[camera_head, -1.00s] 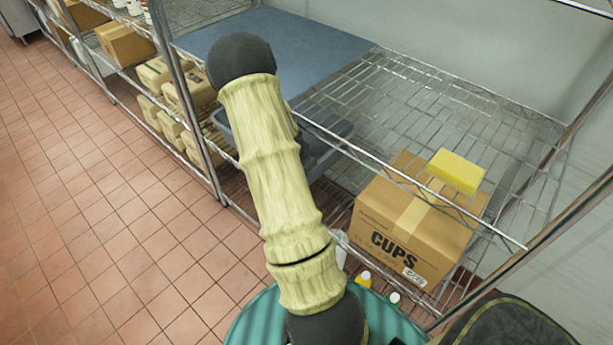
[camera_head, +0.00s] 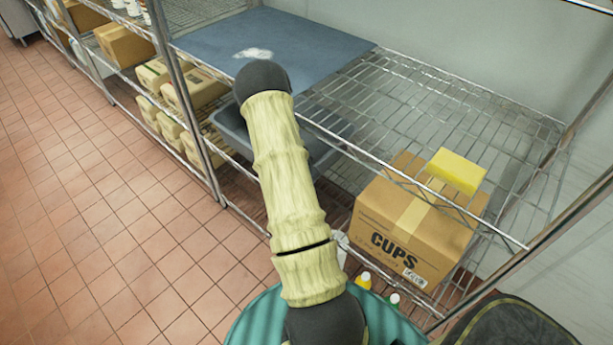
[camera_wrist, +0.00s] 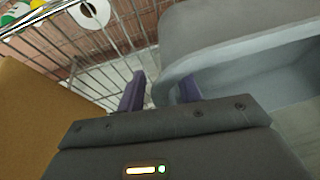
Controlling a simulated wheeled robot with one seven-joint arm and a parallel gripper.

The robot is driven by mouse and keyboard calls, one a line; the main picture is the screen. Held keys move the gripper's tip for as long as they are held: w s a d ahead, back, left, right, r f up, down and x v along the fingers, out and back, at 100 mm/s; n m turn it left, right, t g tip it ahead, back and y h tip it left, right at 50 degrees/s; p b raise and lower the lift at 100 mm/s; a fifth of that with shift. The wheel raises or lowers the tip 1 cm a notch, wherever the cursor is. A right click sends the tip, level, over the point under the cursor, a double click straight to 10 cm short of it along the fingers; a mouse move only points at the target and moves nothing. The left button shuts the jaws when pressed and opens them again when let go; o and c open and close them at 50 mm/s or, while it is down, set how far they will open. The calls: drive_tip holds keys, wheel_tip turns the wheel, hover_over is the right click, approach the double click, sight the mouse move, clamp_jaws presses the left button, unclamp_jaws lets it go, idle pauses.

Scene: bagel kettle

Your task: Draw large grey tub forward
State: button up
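The large grey tub (camera_head: 232,128) sits on the lower wire shelf, below the blue-grey sheet, partly hidden behind my arm in the head view. In the wrist view the tub (camera_wrist: 240,62) fills the upper right, with its pale rim and rounded corner close to my fingers. My gripper (camera_wrist: 162,90) is open, its two purple fingers spread apart. The right finger overlaps the tub's rim in the picture, and the left finger is over bare wire shelf. I cannot tell whether either finger touches the tub. The head view hides the gripper behind the arm.
A cardboard CUPS box (camera_head: 412,228) with a yellow block (camera_head: 456,171) on top stands right of the tub. A blue-grey sheet (camera_head: 320,45) with a white patch (camera_head: 254,54) covers part of the upper shelf. Shelf posts and the front rail (camera_head: 400,180) are close. The tiled floor is clear at left.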

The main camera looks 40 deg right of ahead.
clamp_jaws()
idle(1.2)
